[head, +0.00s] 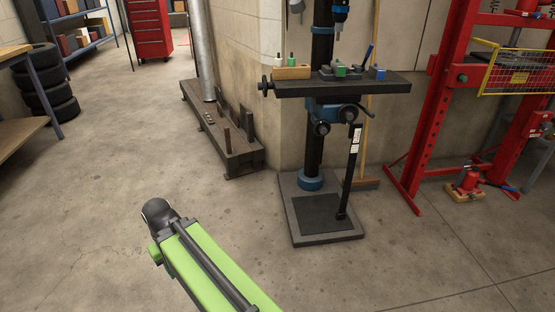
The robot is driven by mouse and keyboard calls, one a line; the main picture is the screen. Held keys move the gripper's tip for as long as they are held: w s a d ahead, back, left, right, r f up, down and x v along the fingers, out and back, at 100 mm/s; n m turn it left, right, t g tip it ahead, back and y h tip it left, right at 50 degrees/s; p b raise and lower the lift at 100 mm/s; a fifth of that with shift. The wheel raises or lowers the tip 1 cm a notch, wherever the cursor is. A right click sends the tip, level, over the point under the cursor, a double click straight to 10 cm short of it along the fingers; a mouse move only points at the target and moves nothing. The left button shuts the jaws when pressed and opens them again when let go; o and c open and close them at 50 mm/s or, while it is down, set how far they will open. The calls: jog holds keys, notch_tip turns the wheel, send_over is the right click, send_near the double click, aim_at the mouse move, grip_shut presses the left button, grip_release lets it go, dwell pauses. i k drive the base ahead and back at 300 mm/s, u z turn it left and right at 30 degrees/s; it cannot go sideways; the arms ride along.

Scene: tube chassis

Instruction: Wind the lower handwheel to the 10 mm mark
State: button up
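A drill press with a dark column (316,150) stands on a grey base plate (330,233) by the wall corner. Under its work table (340,87) are a dark round handwheel or knob (321,127) and a crank-like part (350,113) to its right. Another small dark wheel (265,86) sits at the table's left end. I cannot tell for sure which is the lower handwheel. A black upright post with white labels (355,140) stands in front; no 10 mm mark is readable. My green arm link shows at the bottom, well short of the press. My gripper is not in view.
A dark low bench (225,140) runs along the wall left of the press. A red press frame (413,160) stands at right, with a red jack (469,181) on the floor. Small blocks and a wooden box (292,73) lie on the work table. The floor before the press is clear.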

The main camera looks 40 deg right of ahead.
aim_at(321, 127)
jog(key=u, duration=0.6)
jog(key=k, duration=1.2)
jog(key=u, duration=0.5)
jog(key=i, duration=1.75)
jog(key=z, duration=1.55)
jog(key=i, duration=1.75)
jog(key=z, duration=1.1)
jog(key=k, duration=0.8)
jog(key=z, duration=0.2)
jog(key=i, duration=0.8)
jog(key=u, duration=0.15)
